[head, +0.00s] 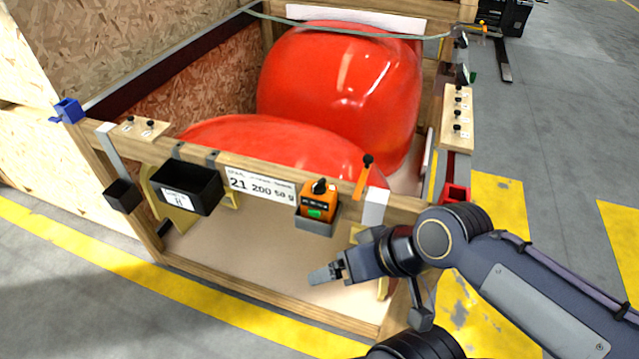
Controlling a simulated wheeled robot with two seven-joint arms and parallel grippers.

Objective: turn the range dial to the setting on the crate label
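An orange device (318,203) with a green display sits in a grey holder (316,227) on the crate's front rail. A black dial (319,186) is on its top; its setting is too small to read. The white crate label (261,186) is just left of the device. Its large print looks like "21 200" followed by "sa g" or similar; the smaller line above is not legible. My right gripper (325,274) is below the device, in front of the crate's lower opening, apart from the dial and touching nothing visible. Its finger gap cannot be made out. My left gripper is not in view.
The wooden crate (250,284) holds large red nosecones (340,85). A black bin (187,188) hangs left of the label. A small black box (122,195) hangs further left. A black-knobbed orange strap or tool (362,178) stands right of the device. Floor is clear in front.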

